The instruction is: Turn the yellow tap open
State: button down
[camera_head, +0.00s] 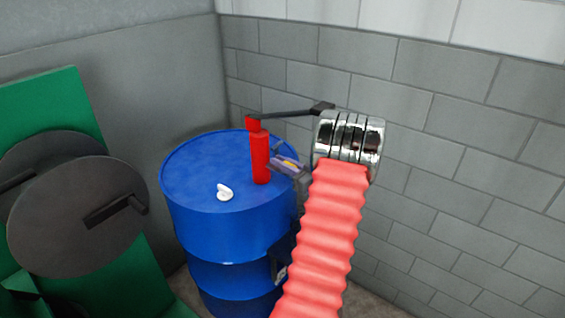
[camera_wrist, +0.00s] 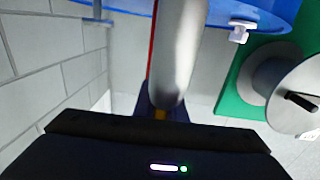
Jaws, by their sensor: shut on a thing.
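The yellow tap shows only as a small yellow patch (camera_wrist: 160,114) in the wrist view, at the lower end of a pale grey cylinder. My gripper (camera_wrist: 160,103) is a dark shape there, shut around that patch. Its fingertips are mostly hidden. In the head view my gripper (camera_head: 289,167) is small and partly hidden, at the right side of the blue barrel's top, just right of an upright red cylinder (camera_head: 261,157). A thin yellowish strip shows there. How far the tap is turned cannot be told.
The blue barrel (camera_head: 205,168) stands near the corner, with a small white object (camera_head: 225,192) on its lid. A black bar (camera_head: 290,113) runs above it. A green panel with grey discs (camera_head: 75,215) stands at the left. Block walls close off the back and right.

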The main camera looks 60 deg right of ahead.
jog(key=shift+a+n+y, duration=0.1)
jog(key=shift+n+y, duration=0.3)
jog(key=shift+y, duration=0.2)
jog(key=c, duration=1.8)
grip_release()
jog(key=s+a, duration=0.2)
jog(key=s, duration=1.1)
jog(key=shift+s, duration=0.3)
